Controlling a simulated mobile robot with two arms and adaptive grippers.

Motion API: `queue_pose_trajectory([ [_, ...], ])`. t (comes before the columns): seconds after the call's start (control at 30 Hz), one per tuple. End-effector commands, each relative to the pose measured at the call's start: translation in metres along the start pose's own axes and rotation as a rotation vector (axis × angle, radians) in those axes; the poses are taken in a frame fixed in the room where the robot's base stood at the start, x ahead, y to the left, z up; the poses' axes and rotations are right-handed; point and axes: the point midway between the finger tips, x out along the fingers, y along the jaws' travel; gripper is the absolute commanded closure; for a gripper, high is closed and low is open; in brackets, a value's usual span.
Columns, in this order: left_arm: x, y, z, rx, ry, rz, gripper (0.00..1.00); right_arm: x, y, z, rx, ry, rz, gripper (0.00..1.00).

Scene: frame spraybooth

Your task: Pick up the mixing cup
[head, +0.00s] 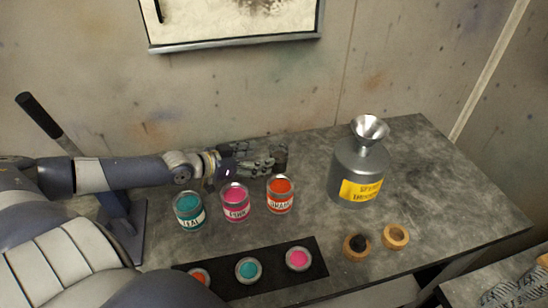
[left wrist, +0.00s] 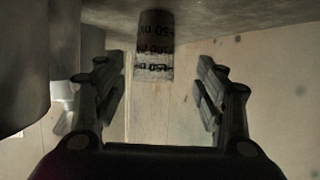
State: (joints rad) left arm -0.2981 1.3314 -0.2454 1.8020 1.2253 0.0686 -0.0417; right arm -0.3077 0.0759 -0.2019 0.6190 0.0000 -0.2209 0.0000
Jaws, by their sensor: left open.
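The mixing cup (left wrist: 153,48) shows in the left wrist view as a pale cup with dark volume markings. It is at the top of that picture, which appears upside down, standing on the grey surface. My left gripper (left wrist: 165,100) is open, with one finger on each side of the picture. The cup lies beyond the fingers, in line with the gap and nearer the left finger, and nothing grips it. In the head view my left gripper (head: 268,157) reaches in from the left behind the paint tins, and I cannot make out the cup there. My right gripper is not in view.
Teal (head: 188,212), pink (head: 235,204) and orange (head: 280,196) tins stand just in front of my left gripper. A grey bottle (head: 350,168) with a funnel (head: 369,129) stands right. Two wooden rings (head: 396,237) and a black mat (head: 315,262) lie nearer the front.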

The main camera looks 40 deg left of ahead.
Motion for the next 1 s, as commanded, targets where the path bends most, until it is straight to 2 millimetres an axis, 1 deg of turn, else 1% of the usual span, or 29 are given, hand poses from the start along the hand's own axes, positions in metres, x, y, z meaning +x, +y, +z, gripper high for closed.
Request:
queue_pose_trajectory([
  [0.07,0.005,0.0,0.001,-0.003,0.003,0.0,0.36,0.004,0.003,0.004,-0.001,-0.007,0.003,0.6],
  [0.17,0.013,0.0,0.001,-0.004,0.005,-0.001,0.36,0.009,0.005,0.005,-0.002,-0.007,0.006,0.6],
  [0.4,0.036,0.0,0.0,-0.005,0.005,-0.001,0.36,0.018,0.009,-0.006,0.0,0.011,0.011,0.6],
  [0.5,0.046,0.001,0.0,-0.003,0.005,0.0,0.36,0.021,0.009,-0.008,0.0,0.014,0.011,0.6],
  [0.7,0.063,0.001,0.0,-0.003,0.003,0.0,0.36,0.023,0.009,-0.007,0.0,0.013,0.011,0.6],
  [0.83,0.068,0.001,0.0,-0.002,0.0,0.0,0.36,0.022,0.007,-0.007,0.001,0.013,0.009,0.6],
  [0.93,0.072,0.003,-0.001,-0.004,0.002,0.001,0.36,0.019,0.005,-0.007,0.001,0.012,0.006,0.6],
  [1.0,0.08,0.004,-0.002,-0.006,0.004,0.0,0.36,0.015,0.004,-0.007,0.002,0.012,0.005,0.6],
])
